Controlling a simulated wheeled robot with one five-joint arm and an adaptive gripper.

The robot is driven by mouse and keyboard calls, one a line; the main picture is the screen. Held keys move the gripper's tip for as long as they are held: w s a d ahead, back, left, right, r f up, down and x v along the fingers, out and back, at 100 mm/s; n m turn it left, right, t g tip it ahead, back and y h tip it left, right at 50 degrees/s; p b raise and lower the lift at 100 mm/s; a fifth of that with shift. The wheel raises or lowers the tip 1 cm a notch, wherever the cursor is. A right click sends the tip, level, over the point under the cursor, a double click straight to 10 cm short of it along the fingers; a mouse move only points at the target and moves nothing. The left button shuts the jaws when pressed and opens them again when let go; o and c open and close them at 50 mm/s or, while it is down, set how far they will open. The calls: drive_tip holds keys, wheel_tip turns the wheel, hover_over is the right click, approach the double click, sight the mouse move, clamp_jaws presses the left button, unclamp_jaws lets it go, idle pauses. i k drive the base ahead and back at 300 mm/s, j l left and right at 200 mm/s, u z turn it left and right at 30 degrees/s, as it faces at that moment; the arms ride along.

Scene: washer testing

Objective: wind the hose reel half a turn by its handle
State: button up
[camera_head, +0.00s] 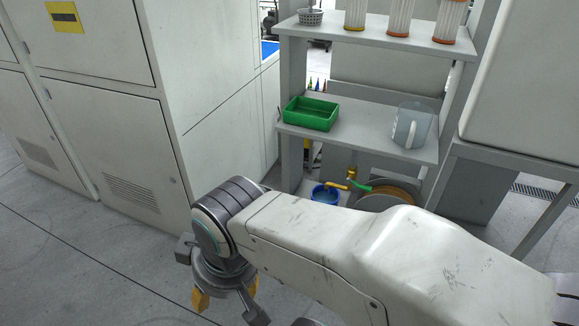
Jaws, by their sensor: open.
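The hose reel (398,193) is a tan and dark disc low under the shelf unit, right of centre. My own arm crosses in front and hides its lower part. I cannot make out its handle for certain. A green and yellow fitting (357,187) shows at its left edge. My gripper (228,305) hangs at the lower left over the grey floor, in front of the cabinets and well left of the reel. It is open, with a yellow fingertip showing on its left, and I see nothing between the fingers.
The grey shelf unit (355,139) holds a green tray (311,113) and a clear jug (411,125); filters (398,17) stand above. A blue bucket (325,194) sits left of the reel. White cabinets (110,140) stand at left, a table at right. Floor at lower left is clear.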

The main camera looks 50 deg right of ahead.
sight(386, 193)
drive_tip(key=z, duration=2.2)
